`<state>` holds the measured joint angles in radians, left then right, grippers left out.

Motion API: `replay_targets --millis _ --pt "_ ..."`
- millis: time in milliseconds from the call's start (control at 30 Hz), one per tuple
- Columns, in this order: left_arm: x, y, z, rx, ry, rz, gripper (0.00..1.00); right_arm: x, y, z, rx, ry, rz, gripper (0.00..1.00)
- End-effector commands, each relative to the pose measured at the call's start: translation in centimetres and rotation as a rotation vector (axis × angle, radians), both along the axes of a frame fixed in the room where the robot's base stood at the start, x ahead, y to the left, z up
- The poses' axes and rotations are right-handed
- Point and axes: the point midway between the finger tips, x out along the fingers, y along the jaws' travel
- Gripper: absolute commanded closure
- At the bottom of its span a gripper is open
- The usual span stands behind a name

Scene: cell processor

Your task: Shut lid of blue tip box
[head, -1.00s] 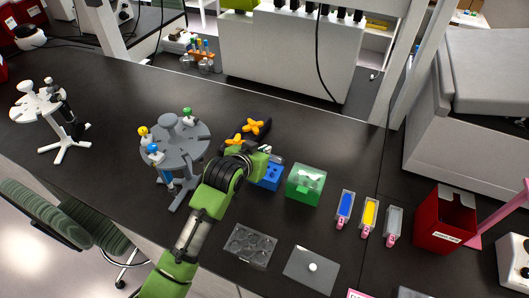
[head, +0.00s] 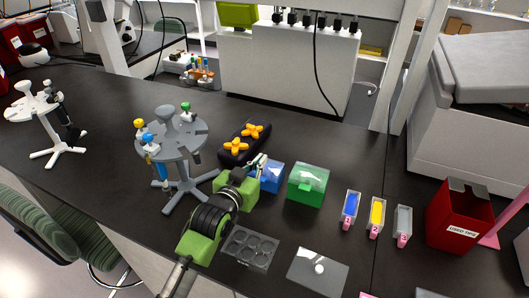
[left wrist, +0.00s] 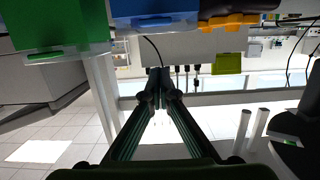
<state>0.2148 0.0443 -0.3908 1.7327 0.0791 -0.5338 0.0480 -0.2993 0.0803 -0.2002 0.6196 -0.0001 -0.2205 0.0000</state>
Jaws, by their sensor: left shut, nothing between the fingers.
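The blue tip box (head: 271,180) stands on the black bench, left of the green tip box. Its pale see-through lid appears to lie down on top; its left side is partly covered by my gripper. My left gripper (head: 259,163) is at the box's left side, shut and empty; I cannot tell whether it touches the box. In the left wrist view the picture is upside down: the shut fingertips (left wrist: 159,76) show in the middle, and the blue box (left wrist: 155,10) is at the top edge. My right gripper is not in view.
A green tip box (head: 308,184) stands just right of the blue one. A black holder with orange knobs (head: 238,147) lies behind left. A grey pipette stand (head: 175,140) is left. A clear well plate (head: 250,248) lies in front. Coloured tubes and a red bin (head: 460,212) are right.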

Motion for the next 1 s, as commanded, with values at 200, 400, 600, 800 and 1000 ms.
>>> replay_targets --millis 200,400,600,800,1000 --pt "-0.8 0.3 -1.1 0.002 0.001 0.0 1.0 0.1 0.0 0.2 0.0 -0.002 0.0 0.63" --pt "-1.1 0.5 -1.6 0.001 0.001 0.0 1.0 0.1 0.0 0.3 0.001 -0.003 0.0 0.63" --pt "-1.2 0.5 -1.8 0.001 0.001 0.0 1.0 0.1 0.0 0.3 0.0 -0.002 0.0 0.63" --pt "-1.2 0.5 -1.8 0.001 0.001 0.0 1.0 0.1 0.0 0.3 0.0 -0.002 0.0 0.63" --pt "-1.2 0.5 -1.7 0.0 0.001 0.0 1.0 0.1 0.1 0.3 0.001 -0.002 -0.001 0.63"
